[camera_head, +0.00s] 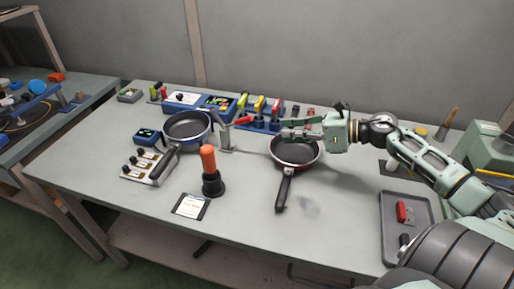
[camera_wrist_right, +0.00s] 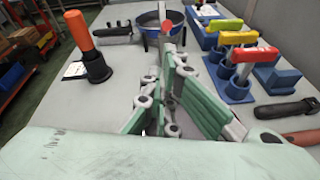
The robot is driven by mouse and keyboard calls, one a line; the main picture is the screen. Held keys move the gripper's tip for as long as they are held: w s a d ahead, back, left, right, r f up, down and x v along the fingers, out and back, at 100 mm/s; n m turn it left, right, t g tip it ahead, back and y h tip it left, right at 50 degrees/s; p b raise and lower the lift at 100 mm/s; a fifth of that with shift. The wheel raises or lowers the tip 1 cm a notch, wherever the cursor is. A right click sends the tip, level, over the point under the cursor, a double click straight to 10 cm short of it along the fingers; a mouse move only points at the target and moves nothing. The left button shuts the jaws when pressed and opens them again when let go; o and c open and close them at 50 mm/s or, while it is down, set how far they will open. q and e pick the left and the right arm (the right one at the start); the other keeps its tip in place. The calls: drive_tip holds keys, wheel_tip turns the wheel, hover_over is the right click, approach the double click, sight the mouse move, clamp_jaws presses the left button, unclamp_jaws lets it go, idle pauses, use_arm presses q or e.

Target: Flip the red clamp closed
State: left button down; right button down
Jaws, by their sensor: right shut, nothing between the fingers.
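The red clamp stands just right of the blue pan (camera_head: 187,126). It has a grey metal body (camera_head: 226,138) and a red handle (camera_head: 243,120) that sticks out to the right toward my right gripper. My right gripper (camera_head: 284,130) is shut and empty, above the red pan (camera_head: 296,151) and a short way right of the handle. In the right wrist view, the red handle tip (camera_wrist_right: 177,28) shows just beyond my fingers (camera_wrist_right: 172,58), which hide most of the clamp. I cannot tell whether they touch. My left gripper is not in view.
An orange-handled tool (camera_head: 209,165) stands upright in front of the clamp. A blue rack with green, yellow and red handles (camera_head: 259,105) is behind. A grey tray (camera_head: 406,222) lies at right. The table's front middle is clear.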

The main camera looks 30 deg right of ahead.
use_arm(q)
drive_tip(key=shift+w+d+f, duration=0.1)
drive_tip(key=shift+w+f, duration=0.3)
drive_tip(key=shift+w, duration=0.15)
use_arm(e)
drive_tip(key=shift+f, duration=0.45)
